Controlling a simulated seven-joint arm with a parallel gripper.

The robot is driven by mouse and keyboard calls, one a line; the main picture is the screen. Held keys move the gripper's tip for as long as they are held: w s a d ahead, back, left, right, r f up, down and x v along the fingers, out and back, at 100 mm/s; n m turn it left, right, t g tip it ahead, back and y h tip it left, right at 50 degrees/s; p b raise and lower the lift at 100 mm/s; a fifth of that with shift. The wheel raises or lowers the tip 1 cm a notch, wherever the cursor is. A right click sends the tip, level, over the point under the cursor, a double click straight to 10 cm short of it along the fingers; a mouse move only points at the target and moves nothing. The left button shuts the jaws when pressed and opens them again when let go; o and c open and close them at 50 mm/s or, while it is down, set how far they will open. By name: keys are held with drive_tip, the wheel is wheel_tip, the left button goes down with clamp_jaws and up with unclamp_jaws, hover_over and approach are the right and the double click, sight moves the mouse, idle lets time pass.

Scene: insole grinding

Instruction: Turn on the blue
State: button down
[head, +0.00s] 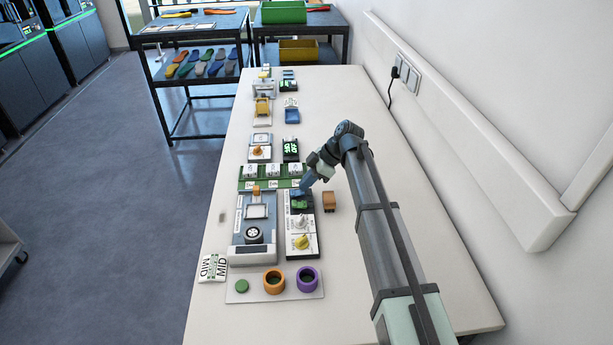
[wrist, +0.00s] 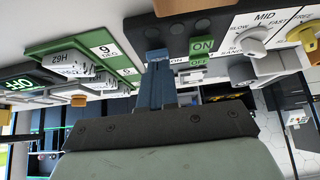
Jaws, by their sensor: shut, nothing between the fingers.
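A narrow control panel (head: 310,250) stands on the table, with a white knob (head: 300,221) and a yellow knob (head: 302,241). My gripper (head: 303,189) is over its far end. In the wrist view my narrow blue fingers (wrist: 155,58) are shut and empty. Their tips are beside the green ON label (wrist: 202,45) and OFF label (wrist: 200,61). I cannot tell whether they touch the panel. The fingers hide part of it. Dark round spots (wrist: 203,26) show above the labels. A display (head: 291,149) shows green text; it reads OFF in the wrist view (wrist: 26,84).
A grey machine (head: 238,252) stands left of the panel, and a brown block (head: 329,201) right of it. A green board (head: 247,184) with white blocks lies beyond. A tray (head: 256,294) holds coloured rings in front. The right side of the table (head: 350,100) is mostly clear.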

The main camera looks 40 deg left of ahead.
drive_tip(key=shift+f, duration=0.1)
idle(0.3)
drive_tip(key=shift+w+d+f+g+y, duration=0.15)
drive_tip(key=shift+w+f+g+y, duration=0.05)
drive_tip(key=shift+f+g+y, duration=0.25)
drive_tip(key=shift+s+r, duration=0.1)
drive_tip(key=shift+r, duration=0.75)
drive_tip(key=shift+r, duration=0.3)
drive_tip(key=w+d+r, duration=0.1)
drive_tip(key=w+r, duration=0.1)
drive_tip(key=r, duration=0.3)
drive_tip(key=w+d+r, duration=0.1)
drive_tip(key=d+r, duration=0.1)
drive_tip(key=r, duration=0.4)
drive_tip(key=shift+w+d+r, duration=0.25)
drive_tip(key=shift+w+d, duration=0.05)
drive_tip(key=shift+w, duration=0.05)
